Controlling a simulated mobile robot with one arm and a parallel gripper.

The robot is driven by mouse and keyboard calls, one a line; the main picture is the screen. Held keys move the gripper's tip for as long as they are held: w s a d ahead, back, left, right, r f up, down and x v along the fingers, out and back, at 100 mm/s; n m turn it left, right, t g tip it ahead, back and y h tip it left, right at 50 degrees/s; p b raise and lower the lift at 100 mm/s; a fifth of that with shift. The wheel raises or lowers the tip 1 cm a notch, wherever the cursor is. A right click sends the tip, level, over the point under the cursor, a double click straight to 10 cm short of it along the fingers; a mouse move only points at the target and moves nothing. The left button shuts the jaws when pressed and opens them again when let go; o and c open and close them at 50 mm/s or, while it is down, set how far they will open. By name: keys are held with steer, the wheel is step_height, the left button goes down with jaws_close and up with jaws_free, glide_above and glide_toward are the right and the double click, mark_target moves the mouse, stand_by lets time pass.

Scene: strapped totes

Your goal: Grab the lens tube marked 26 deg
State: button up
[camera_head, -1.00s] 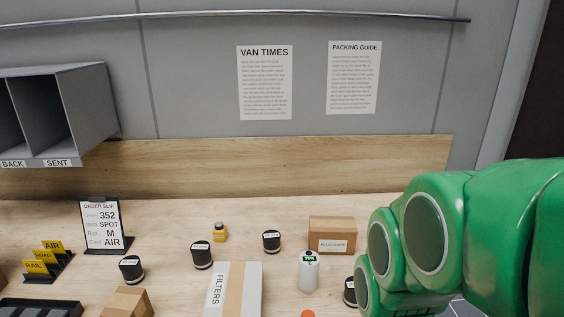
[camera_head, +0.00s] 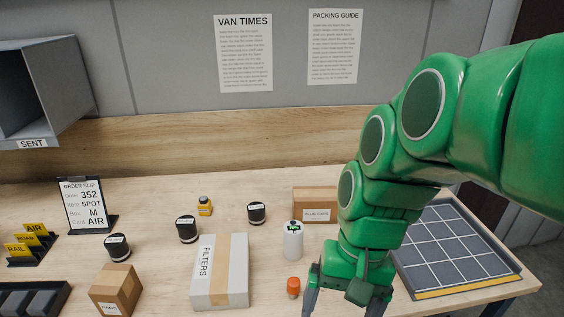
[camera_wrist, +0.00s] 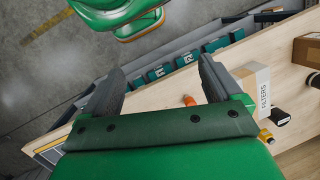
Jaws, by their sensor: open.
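Three black lens tubes with white labels stand upright on the table in the head view: one at the left (camera_head: 118,247), one in the middle (camera_head: 187,229) and one farther back (camera_head: 257,212). Their markings are too small to read, so I cannot tell which is 26 deg. Two black tubes also show at the right of the wrist view, one nearer (camera_wrist: 280,117) and one at the edge (camera_wrist: 314,80). My gripper (camera_head: 343,300) is open and empty, at the front right of the table, apart from these tubes. Its spread fingers show in the wrist view (camera_wrist: 160,82).
A small yellow bottle (camera_head: 205,206), cartons (camera_head: 116,288) and a gridded tray (camera_head: 455,250) are also on the table.

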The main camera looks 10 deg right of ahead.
steer(key=w+d+m+t+y, duration=0.2)
steer(key=w+m+y, duration=0.65)
steer(key=w, duration=0.65)
steer(key=w+d+m+t+y, duration=0.1)
steer(key=w+d+m+t, duration=0.5)
steer(key=w+d+m, duration=0.55)
steer(key=shift+y, duration=0.25)
steer(key=f, duration=0.5)
steer(key=s+f, duration=0.1)
steer(key=f, duration=0.5)
steer(key=d+f, duration=0.1)
steer(key=f, duration=0.4)
steer(key=shift+s+d+f, duration=0.1)
steer(key=shift+s+f, duration=0.2)
steer(key=shift+f, duration=0.1)
steer(key=shift+w+f, duration=0.1)
steer(key=shift+f, duration=0.3)
steer(key=shift+w+d+f+x, duration=0.1)
steer(key=shift+x, duration=1.15)
steer(key=shift+w+d+f+x, duration=0.1)
steer(key=shift+x, duration=1.15)
steer(key=shift+w+d+f+x, duration=0.1)
steer(key=shift+x, duration=1.2)
steer(key=c, duration=1.2)
